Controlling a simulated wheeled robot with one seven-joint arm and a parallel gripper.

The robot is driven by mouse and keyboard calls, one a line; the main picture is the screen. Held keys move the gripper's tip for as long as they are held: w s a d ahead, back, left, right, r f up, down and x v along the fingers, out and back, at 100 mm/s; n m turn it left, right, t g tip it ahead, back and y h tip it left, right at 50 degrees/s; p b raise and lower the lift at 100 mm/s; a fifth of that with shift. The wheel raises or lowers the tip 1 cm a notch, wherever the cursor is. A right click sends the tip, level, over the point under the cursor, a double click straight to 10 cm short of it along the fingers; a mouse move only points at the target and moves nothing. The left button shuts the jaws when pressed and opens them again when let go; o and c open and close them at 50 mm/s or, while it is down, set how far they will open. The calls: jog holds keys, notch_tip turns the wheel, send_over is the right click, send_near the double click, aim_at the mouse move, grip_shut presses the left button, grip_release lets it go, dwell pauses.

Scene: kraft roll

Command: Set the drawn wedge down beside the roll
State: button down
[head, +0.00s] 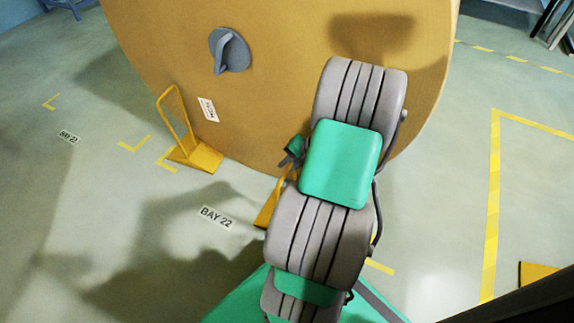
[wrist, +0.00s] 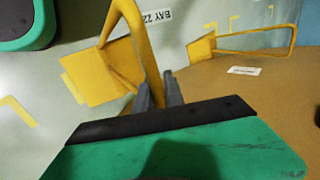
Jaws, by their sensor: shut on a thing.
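The big brown kraft roll (head: 150,45) fills the top middle of the head view, and its flat face also shows in the wrist view (wrist: 260,105). My gripper (wrist: 160,92) is shut on the loop handle of a yellow wedge (wrist: 103,72). In the head view my arm hides most of this held wedge (head: 268,208), which appears low, in front of the roll's face. I cannot tell whether it touches the floor. A second yellow wedge (head: 195,155) with an upright loop handle stands at the roll's lower left; the wrist view shows it too (wrist: 202,48).
A BAY 22 label (head: 216,217) lies on the floor left of the held wedge. Yellow floor marks (head: 134,144) lie to the left. A yellow tape line (head: 492,200) runs down the right, with another yellow object (head: 535,273) at the lower right. Floor at left is clear.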

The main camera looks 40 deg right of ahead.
jog(key=shift+f, duration=0.35)
jog(key=c, duration=1.3)
grip_release()
jog(key=shift+c, duration=0.2)
jog(key=shift+s, duration=0.15)
